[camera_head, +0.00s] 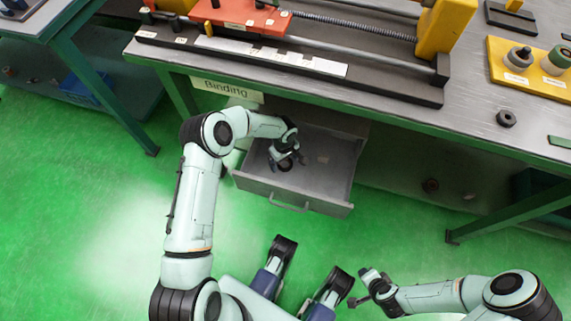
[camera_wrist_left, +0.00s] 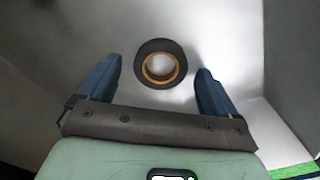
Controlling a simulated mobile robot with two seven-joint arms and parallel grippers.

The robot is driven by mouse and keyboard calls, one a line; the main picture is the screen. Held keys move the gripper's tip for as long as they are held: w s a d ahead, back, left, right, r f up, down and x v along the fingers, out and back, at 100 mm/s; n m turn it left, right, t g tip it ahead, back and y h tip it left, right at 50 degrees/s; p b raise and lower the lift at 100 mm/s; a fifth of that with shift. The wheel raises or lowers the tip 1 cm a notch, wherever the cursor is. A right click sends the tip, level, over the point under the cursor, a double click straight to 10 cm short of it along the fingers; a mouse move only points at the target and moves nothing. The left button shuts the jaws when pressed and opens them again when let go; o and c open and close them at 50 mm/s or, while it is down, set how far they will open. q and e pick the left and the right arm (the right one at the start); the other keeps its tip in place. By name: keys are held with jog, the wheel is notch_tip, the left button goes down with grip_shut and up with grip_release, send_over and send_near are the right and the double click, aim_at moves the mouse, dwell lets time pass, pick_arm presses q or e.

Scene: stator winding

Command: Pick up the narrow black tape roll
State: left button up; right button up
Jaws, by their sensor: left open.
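The black tape roll (camera_wrist_left: 160,45) lies flat on the drawer floor in the left wrist view, with an orange-brown inner ring. My left gripper (camera_wrist_left: 158,88) is open above it, with one blue finger on either side, and the roll is not gripped. In the head view my left gripper (camera_head: 287,158) reaches down into the open drawer (camera_head: 333,180), and the roll (camera_head: 285,166) is partly hidden beneath it. My right gripper (camera_head: 362,288) is at the lower middle, away from the drawer; its finger opening is unclear.
The drawer hangs under a workbench (camera_head: 392,100), with its walls around my left gripper. A "Binding" label (camera_head: 228,88) is on the bench edge. A red and yellow machine (camera_head: 240,18) stands on top.

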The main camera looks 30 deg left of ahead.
pick_arm(q)
jog(key=shift+f, duration=0.1)
jog(key=c, duration=1.1)
